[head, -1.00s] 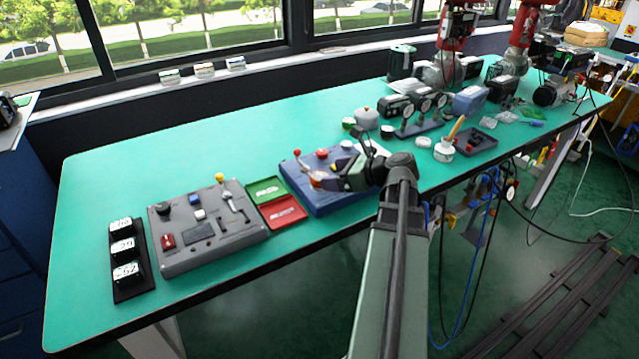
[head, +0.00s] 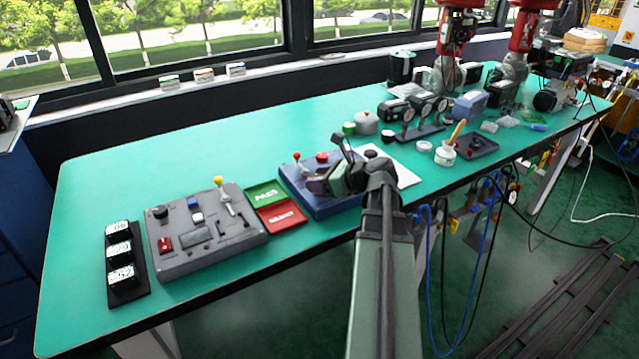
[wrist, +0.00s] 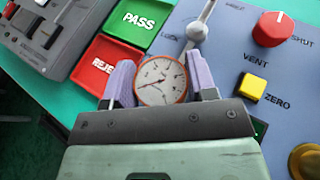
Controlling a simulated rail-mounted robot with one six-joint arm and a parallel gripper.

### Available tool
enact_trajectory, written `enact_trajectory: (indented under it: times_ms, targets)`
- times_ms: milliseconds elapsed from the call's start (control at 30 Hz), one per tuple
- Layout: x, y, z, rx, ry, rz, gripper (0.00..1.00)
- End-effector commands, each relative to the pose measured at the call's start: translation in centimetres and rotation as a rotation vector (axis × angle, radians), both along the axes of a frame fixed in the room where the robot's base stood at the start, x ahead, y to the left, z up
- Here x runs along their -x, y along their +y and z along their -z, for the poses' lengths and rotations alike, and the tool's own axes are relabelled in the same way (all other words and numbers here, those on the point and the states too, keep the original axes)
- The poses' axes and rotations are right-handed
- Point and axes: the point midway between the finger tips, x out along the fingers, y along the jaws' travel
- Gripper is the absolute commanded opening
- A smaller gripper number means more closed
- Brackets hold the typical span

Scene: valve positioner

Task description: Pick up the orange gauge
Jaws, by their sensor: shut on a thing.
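The orange gauge (wrist: 162,82) has a white dial face and an orange rim. In the wrist view it sits between the two purple fingers of my gripper (wrist: 160,76), which is shut on it. The blue panel (wrist: 222,50) lies beneath, with a lever, a red knob and a yellow button. In the head view my gripper (head: 318,181) is over the left part of that blue panel (head: 322,207). The gauge is hidden there by the gripper. I cannot tell how far the gauge is off the panel.
Green PASS (head: 265,194) and red REJECT (head: 282,216) trays lie left of the blue panel. Further left are a grey control box (head: 205,235) and a black rack of display blocks (head: 127,278). Several gauges on a stand (head: 420,118) are behind right. The table's back left is clear.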

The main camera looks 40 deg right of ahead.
Motion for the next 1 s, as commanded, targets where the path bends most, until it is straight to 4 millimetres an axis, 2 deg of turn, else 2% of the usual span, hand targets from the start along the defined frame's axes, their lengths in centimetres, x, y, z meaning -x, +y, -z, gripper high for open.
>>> enact_trajectory:
  times_ms: [267, 467, 567, 800, 900, 1000]
  targets:
    - [0.0, 0.0, -0.7, 0.000, 0.000, 0.000, 0.26]
    - [0.0, 0.0, -3.5, 0.000, 0.000, 0.000, 0.26]
    - [0.0, 0.0, -6.2, 0.000, 0.000, 0.000, 0.26]
    - [0.0, 0.0, -15.2, 0.000, 0.000, 0.000, 0.26]
    - [0.0, 0.0, -18.0, 0.000, 0.000, 0.000, 0.26]
    - [0.0, 0.0, -19.6, 0.000, 0.000, 0.000, 0.26]
